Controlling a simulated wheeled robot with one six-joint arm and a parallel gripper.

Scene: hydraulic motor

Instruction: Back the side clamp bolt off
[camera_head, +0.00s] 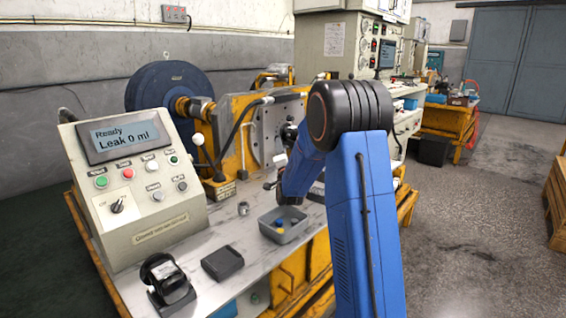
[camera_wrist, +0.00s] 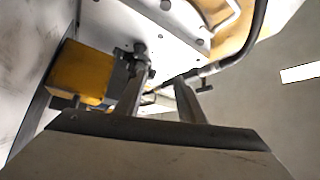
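In the wrist view, my gripper (camera_wrist: 161,86) has its two fingers apart, with a visible gap and nothing clearly held. Dark metal clamp hardware with a bolt-like head (camera_wrist: 140,50) shows just beyond the left fingertip, beside a yellow block (camera_wrist: 82,72). Another small fitting with a cross handle (camera_wrist: 204,88) shows beyond the right finger, near a black hose (camera_wrist: 255,28). I cannot tell which of these is the side clamp bolt, or whether a finger touches it. In the head view, my blue arm hides the gripper and most of the clamp area.
The yellow test stand (camera_head: 240,150) with its grey plate stands behind my arm. A grey tray (camera_head: 270,233) with small parts sits on the bench below. The control box (camera_head: 135,190) reads "Ready, Leak 0 ml". A black box (camera_head: 222,263) lies at the bench front.

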